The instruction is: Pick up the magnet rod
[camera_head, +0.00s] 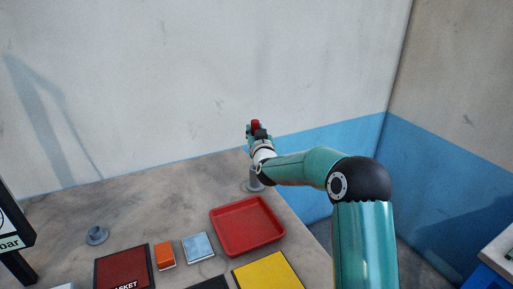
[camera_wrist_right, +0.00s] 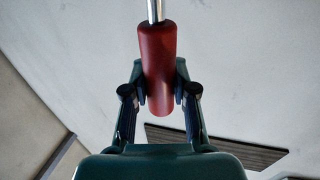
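The magnet rod has a red cylindrical handle and a shiny metal shaft. In the right wrist view the magnet rod (camera_wrist_right: 157,60) runs from the top edge down between my finger pads. My right gripper (camera_wrist_right: 159,90) is shut on the red handle, with a pad against each side. In the head view the red handle of the magnet rod (camera_head: 256,125) shows at my right gripper (camera_head: 256,133), above the table's far right corner. The shaft's lower end cannot be made out there. My left gripper is not in view.
A grey stand (camera_head: 253,183) is partly hidden below my right arm. A red tray (camera_head: 247,226) lies nearer, beside a blue-grey block (camera_head: 198,248), an orange block (camera_head: 165,256), a dark red mat (camera_head: 122,270) and a yellow mat (camera_head: 267,275). A grey round piece (camera_head: 97,236) sits left.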

